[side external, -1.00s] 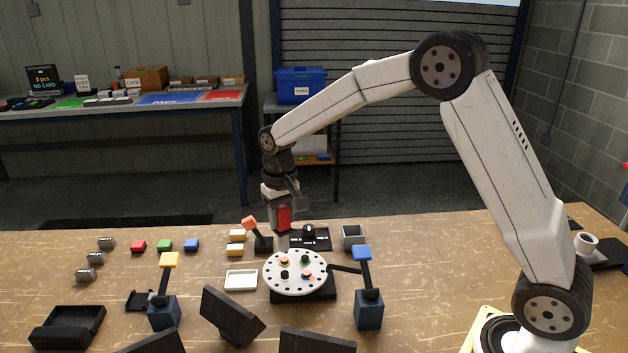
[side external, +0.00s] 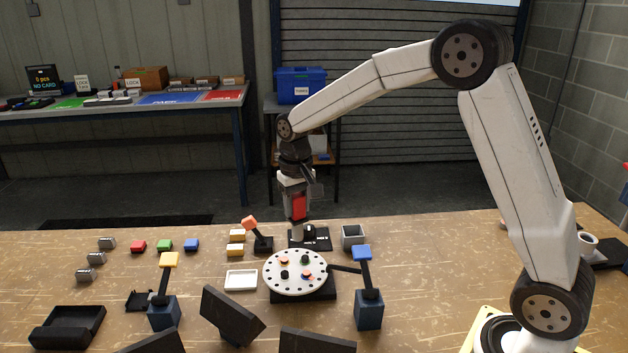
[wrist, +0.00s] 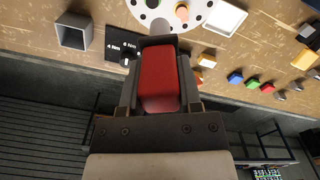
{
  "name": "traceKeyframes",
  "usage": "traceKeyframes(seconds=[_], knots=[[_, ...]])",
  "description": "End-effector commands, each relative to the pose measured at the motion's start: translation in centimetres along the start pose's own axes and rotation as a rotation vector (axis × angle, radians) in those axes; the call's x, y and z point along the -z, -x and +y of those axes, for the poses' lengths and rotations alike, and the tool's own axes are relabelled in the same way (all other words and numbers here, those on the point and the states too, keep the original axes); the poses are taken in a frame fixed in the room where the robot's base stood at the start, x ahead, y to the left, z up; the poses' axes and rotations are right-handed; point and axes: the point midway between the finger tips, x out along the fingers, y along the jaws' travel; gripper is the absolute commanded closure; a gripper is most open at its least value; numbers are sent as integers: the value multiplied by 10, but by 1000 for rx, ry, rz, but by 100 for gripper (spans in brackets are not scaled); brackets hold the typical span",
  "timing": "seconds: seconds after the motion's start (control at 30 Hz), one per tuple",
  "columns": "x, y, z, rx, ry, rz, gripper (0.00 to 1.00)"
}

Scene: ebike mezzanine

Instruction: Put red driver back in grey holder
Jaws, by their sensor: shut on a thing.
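The red driver (side external: 298,207) is held in my gripper (side external: 297,216), which is shut on it and points down above the table. In the wrist view the red body (wrist: 158,82) sits between the two dark fingers of the gripper (wrist: 157,95). Its lower grey end overlaps the black labelled plate in the side view, and I cannot tell whether it touches it. The grey holder (side external: 353,237), an open square box, stands to the right of the gripper. In the wrist view the holder (wrist: 73,33) is at upper left and looks empty.
A black plate (side external: 323,243) with white labels and a black upright piece lies beneath the gripper. A white round disc (side external: 295,272) with pegs is in front. A red-topped stand (side external: 250,223) is close on the left. Yellow blocks (side external: 236,250) lie further left.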

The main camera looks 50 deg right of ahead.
Motion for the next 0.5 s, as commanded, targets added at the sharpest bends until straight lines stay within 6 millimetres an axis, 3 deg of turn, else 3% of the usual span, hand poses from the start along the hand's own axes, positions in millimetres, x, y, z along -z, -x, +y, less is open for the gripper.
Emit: traceKeyframes(seconds=[0.27,0.5], knots=[[-29,13,79,0,-173,3,100],[-71,19,140,0,-335,3,100]])
